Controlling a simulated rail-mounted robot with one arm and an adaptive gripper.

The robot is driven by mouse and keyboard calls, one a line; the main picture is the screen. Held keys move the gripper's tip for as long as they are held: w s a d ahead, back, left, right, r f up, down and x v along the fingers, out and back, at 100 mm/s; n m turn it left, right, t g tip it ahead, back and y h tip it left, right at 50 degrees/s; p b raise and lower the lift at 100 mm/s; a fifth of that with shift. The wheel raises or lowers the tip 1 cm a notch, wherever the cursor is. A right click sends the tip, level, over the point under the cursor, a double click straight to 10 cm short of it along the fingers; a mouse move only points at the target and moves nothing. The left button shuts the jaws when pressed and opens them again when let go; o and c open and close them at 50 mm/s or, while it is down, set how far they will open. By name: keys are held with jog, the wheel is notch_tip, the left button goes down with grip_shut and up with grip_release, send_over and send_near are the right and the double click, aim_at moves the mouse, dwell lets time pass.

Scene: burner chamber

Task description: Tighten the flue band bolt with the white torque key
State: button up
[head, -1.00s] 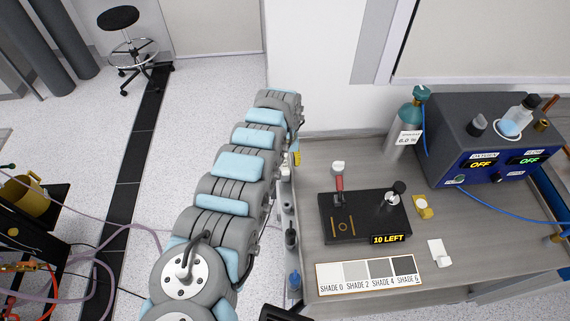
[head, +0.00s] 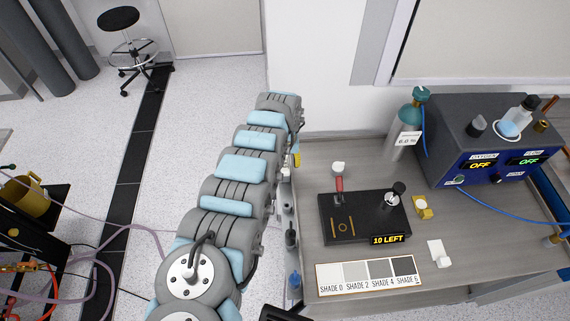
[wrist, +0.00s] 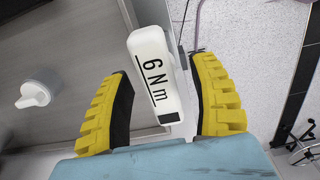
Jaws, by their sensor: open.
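The white torque key (wrist: 154,72), marked "6 Nm", shows in the wrist view as a white block at the side of the grey bench. My gripper (wrist: 160,66) has yellow ribbed fingers spread to either side of it, with gaps, so it is not gripped. In the head view the key cannot be told apart, and only a bit of yellow finger (head: 297,160) shows beside the bench's left edge. I cannot pick out the flue band bolt in either view.
The bench (head: 450,215) carries a black plate (head: 345,233) marked "10 LEFT", a shade strip (head: 370,275), a gas cylinder (head: 404,135) and a blue-fronted unit (head: 480,140) reading OFF. A white knob (wrist: 33,95) lies left of my gripper. A cart with a brass pot (head: 25,195) stands far left.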

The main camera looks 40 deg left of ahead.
grip_shut()
dwell(0.3)
jog(key=shift+r, duration=5.25)
